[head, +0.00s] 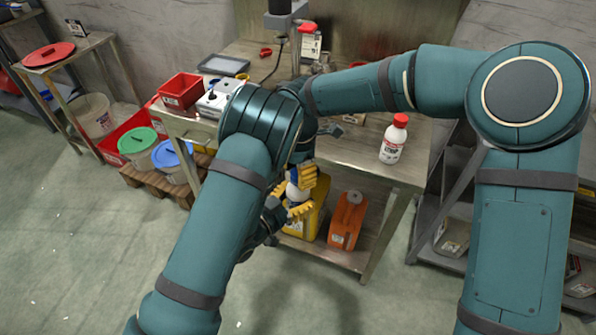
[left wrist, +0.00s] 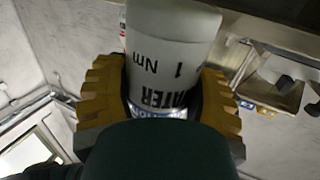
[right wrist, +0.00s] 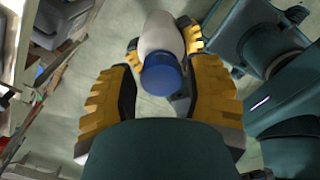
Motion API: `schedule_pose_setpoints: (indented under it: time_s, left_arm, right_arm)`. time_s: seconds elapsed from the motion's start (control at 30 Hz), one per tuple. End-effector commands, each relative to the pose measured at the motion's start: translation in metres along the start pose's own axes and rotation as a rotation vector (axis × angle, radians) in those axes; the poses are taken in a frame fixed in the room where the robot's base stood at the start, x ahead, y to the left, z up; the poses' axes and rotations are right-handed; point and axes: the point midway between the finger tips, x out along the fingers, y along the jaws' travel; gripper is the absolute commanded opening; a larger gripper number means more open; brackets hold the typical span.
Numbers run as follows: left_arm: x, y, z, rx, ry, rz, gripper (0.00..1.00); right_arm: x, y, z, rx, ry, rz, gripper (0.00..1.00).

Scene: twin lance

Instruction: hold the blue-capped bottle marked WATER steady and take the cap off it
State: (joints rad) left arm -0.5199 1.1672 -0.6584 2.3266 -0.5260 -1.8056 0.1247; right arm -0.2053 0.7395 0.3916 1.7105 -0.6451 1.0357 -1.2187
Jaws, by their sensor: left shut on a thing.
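The white WATER bottle (left wrist: 172,60) is in my left gripper (left wrist: 170,95), whose yellow ridged fingers are shut on both its sides. Its lettering is upside down in the left wrist view. In the head view the left gripper (head: 300,196) holds the bottle (head: 296,191) out in front of the bench. The blue cap (right wrist: 162,76) faces the right wrist camera, with the white bottle body beyond it. My right gripper (right wrist: 162,84) is open, its fingers spread on either side of the cap; contact is not visible.
A red-capped white bottle (head: 394,139) stands on the right of the bench (head: 345,150). A yellow jug (head: 317,215) and an orange jug (head: 347,220) stand on its lower shelf. Red bins (head: 181,90) are at the left. Floor in front is clear.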

Motion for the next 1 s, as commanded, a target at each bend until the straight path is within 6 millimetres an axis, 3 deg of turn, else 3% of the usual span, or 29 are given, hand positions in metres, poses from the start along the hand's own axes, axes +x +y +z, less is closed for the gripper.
schedule_pose_setpoints:
  time_s: [0.37, 0.73, 0.77, 1.0]
  left_arm:
    - [0.0, 0.0, -0.001, 0.0, 0.001, -0.001, 0.0]
    - [0.0, 0.0, -0.001, 0.0, 0.001, -0.001, 0.0]
    - [0.0, 0.0, -0.001, 0.0, 0.001, -0.001, 0.0]
    - [0.0, 0.0, -0.001, 0.0, 0.001, -0.001, 0.0]
  right_arm:
    - [-0.003, 0.0, 0.0, 0.002, 0.0, 0.0, 0.55]
    - [-0.043, 0.0, 0.0, 0.002, -0.001, 0.001, 0.55]
    - [-0.044, 0.0, 0.0, 0.002, 0.0, 0.0, 0.65]
    - [-0.048, 0.0, -0.001, 0.12, -0.002, -0.003, 0.65]
